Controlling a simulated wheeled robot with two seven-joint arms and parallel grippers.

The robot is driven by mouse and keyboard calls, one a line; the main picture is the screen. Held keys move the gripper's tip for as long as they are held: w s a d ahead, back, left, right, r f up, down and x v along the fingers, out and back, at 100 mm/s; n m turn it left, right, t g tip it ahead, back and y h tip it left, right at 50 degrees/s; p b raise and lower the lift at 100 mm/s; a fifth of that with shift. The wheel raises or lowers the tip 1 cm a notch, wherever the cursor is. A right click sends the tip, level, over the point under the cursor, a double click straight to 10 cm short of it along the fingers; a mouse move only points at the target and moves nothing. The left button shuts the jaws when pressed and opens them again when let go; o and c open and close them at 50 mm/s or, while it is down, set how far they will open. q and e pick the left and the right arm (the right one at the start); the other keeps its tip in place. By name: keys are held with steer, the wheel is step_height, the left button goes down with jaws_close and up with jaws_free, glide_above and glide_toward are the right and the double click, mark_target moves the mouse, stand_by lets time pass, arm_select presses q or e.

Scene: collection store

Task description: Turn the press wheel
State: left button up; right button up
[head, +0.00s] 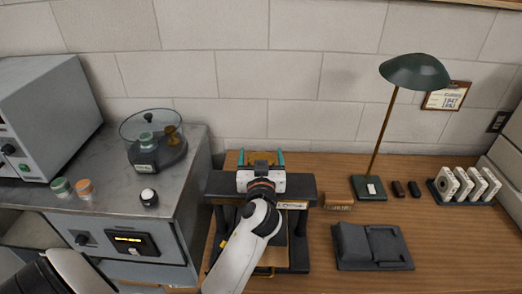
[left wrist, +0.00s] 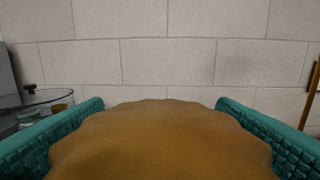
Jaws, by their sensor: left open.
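The press (head: 219,186) is a dark frame standing on the wooden desk near the wall. Its wheel (head: 262,158) is brown with a lobed rim, mostly hidden behind my left gripper in the head view. My left gripper (head: 261,157) is over the top of the press, its teal fingers open on either side of the wheel. In the left wrist view the wheel (left wrist: 160,145) fills the lower middle between the two teal fingers. Its sides come close to both fingers; I cannot tell whether they touch. My right gripper is not in view.
A green desk lamp (head: 415,73) stands right of the press, with a dark tray-like block (head: 372,247) in front. A rack of white pieces (head: 467,185) is farther right. Left is a grey metal cabinet (head: 185,190) bearing a lidded round device (head: 155,148). The desk's right front is clear.

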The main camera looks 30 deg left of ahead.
arm_select(q)
steer(key=shift+s+d+r, duration=0.15)
steer(key=shift+s, duration=0.05)
steer(key=shift+c, duration=0.4)
steer(key=c, duration=0.9)
steer(key=shift+r+m+t+h+p, duration=0.1)
steer(key=shift+m+t+h+p, duration=0.2)
steer(key=shift+m+h+p, duration=0.15)
steer(key=shift+m+t+h+p, duration=0.5)
steer(key=shift+m+h+p, duration=0.2)
steer(key=shift+h, duration=0.35)
steer(key=shift+w+d+m+t+h+p, duration=0.15)
steer(key=shift+m+t+h+p, duration=0.25)
steer(key=shift+h, duration=0.3)
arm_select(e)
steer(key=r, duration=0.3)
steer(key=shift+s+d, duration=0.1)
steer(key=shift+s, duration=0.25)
